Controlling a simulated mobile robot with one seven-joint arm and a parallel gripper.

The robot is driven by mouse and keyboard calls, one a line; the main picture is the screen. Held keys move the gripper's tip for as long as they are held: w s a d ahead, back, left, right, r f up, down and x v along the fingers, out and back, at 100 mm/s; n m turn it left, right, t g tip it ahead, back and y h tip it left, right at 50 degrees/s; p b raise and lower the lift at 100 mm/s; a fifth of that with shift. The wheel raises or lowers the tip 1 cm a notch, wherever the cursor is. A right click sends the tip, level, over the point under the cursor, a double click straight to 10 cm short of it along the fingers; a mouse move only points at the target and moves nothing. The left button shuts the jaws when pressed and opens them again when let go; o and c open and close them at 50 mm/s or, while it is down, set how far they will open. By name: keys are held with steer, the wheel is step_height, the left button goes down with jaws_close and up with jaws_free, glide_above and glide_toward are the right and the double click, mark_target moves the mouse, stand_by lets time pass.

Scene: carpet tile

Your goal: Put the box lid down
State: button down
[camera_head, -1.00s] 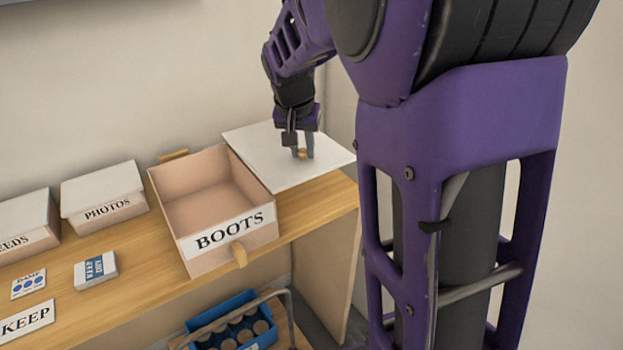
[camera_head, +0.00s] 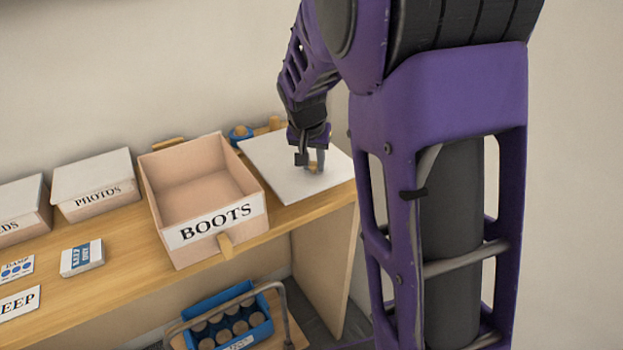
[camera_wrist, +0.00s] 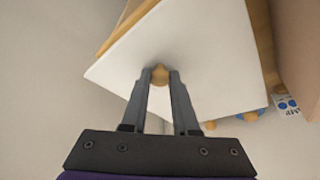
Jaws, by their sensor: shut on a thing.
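The box lid is a flat white square panel (camera_head: 285,160) with a small wooden knob (camera_wrist: 160,74) at its middle. My gripper (camera_head: 314,168) is shut on the knob, and in the wrist view its two fingers (camera_wrist: 160,88) stand on either side of it. In the head view the lid is over the right end of the wooden shelf, right of the open BOOTS box (camera_head: 205,195). I cannot tell whether its underside touches the shelf. The BOOTS box is empty and has no lid on it.
Lidded boxes, including PHOTOS (camera_head: 92,185), stand to the left. A small card pack (camera_head: 82,258) and a KEEP sign (camera_head: 18,303) lie on the shelf (camera_head: 130,265). A blue object (camera_head: 240,133) sits behind the lid. A blue crate (camera_head: 235,325) is below.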

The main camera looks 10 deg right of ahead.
mark_target(313, 173)
steer(key=shift+f, duration=2.25)
steer(key=shift+b, duration=0.3)
steer(key=shift+f, duration=0.2)
steer(key=c, duration=0.7)
jaws_free()
steer(key=shift+r, duration=0.15)
steer(key=shift+r, duration=0.25)
steer(key=p+v, duration=0.1)
steer(key=v, duration=1)
steer(key=shift+s+r, duration=0.2)
steer(key=shift+r, duration=0.05)
